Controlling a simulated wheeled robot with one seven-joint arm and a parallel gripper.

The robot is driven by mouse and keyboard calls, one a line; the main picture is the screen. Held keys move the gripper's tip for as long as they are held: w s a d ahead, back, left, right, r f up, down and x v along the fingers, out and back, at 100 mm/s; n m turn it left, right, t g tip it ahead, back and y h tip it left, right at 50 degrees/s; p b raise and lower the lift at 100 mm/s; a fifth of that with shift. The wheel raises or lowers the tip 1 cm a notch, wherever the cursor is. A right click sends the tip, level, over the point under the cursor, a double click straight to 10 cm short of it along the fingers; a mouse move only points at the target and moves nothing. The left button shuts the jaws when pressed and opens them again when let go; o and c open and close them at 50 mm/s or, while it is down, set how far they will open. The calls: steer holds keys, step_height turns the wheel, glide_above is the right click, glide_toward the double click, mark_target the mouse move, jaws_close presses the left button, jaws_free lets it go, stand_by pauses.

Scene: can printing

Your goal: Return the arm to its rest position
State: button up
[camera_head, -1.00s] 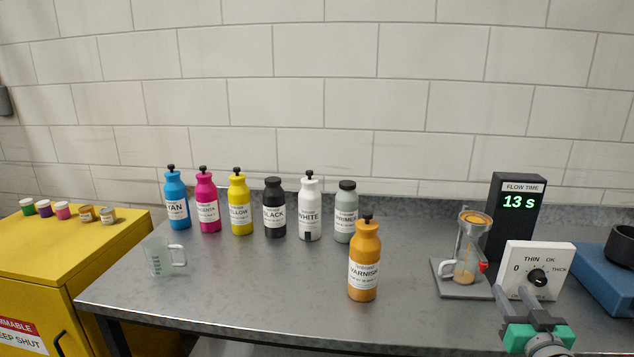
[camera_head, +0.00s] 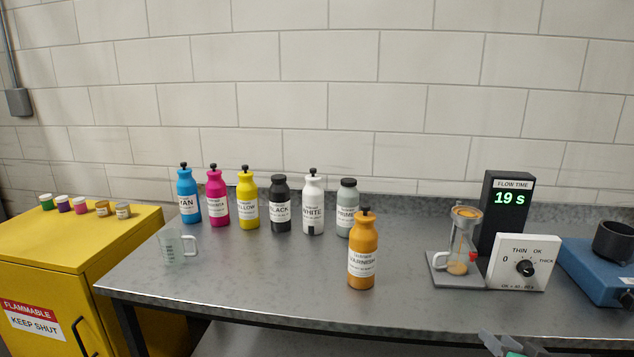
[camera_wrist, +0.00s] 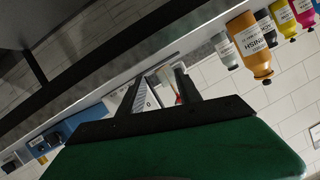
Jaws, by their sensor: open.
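My gripper (camera_head: 502,343) shows only in part at the bottom edge of the head view, right of centre, in front of the bench's front edge. In the wrist view, the two fingers of my gripper (camera_wrist: 158,92) stand apart with nothing held between them. That view is tilted, with the bench edge running diagonally and the bottles at the upper right. Most of my arm is out of the head view.
On the grey bench (camera_head: 300,300) stand an orange varnish bottle (camera_head: 363,255), several ink bottles (camera_head: 248,205), a clear jug (camera_head: 177,247), a flow-cup stand (camera_head: 460,250), a dial box (camera_head: 522,265), a timer (camera_head: 507,215) reading 19 s and a blue machine (camera_head: 590,275). A yellow cabinet (camera_head: 60,270) is left.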

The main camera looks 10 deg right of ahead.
steer(key=s+a+f+m+g+y, duration=0.4)
steer(key=s+f+g, duration=0.5)
steer(key=s+f, duration=0.65)
steer(key=s+a+r+m+g, duration=0.1)
steer(key=s+a+r+g, duration=0.15)
steer(key=s+a, duration=0.2)
steer(key=w+a+r+n+p, duration=0.1)
steer(key=w+a+r+n, duration=0.2)
steer(key=a, duration=0.4)
steer(key=w+a+r+n+h+p, duration=0.1)
steer(key=w+a+r+n+p, duration=0.1)
steer(key=w+a+r+n, duration=0.2)
steer(key=w+a+r+n+h+p, duration=0.1)
steer(key=w+a+r+n, duration=0.2)
steer(key=a+r, duration=0.4)
steer(key=w+a, duration=0.1)
steer(key=a, duration=0.3)
steer(key=shift+r+n+t, duration=0.15)
steer(key=shift+n+t, duration=0.15)
steer(key=shift+t, duration=0.05)
